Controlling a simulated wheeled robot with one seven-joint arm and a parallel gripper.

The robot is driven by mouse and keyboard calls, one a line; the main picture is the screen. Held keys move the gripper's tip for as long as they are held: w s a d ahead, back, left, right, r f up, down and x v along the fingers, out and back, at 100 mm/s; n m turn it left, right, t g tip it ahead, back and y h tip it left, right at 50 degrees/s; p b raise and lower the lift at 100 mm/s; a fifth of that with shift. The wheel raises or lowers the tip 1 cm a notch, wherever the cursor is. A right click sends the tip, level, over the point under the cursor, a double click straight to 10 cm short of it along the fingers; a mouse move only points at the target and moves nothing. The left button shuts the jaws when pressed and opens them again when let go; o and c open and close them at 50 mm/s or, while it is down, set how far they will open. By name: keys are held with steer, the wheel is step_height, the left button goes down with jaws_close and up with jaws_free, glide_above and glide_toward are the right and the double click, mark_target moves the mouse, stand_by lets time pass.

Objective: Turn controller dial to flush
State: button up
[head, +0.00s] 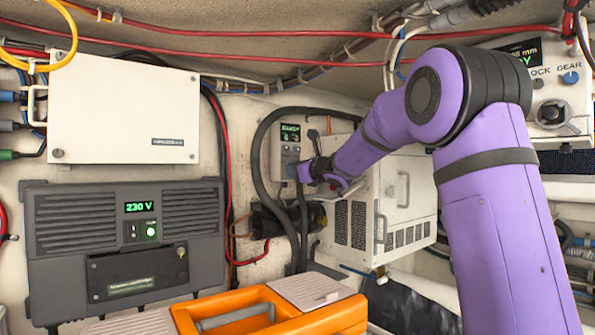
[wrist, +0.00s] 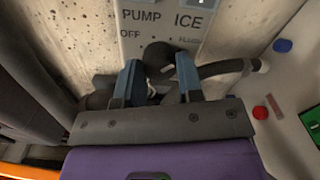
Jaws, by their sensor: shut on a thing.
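The grey controller (head: 290,138) is on the back wall beside the white unit, with a small lit display. In the wrist view its panel (wrist: 158,27) shows the words PUMP, ICE, OFF and FLUSH. The dark dial (wrist: 158,54) sits among these labels. My gripper (wrist: 160,78) has its blue fingers on either side of the dial and is shut on it. In the head view my gripper (head: 302,173) reaches the controller's lower part and hides the dial. I cannot tell which label the dial points to.
A white ventilated box (head: 385,200) stands just right of my gripper. A thick dark hose (head: 259,165) loops around the controller. A 230 V unit (head: 125,240) and a white box (head: 122,110) are at left. An orange toolbox (head: 335,315) is below.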

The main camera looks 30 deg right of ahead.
steer(key=shift+f+m, duration=0.15)
steer(key=shift+m, duration=1.75)
steer(key=o, duration=0.9)
steer(key=s, duration=0.3)
steer(key=s+d, duration=0.1)
steer(key=s, duration=0.3)
steer(key=s+d, duration=0.1)
steer(key=s, duration=0.2)
steer(key=shift+s, duration=0.3)
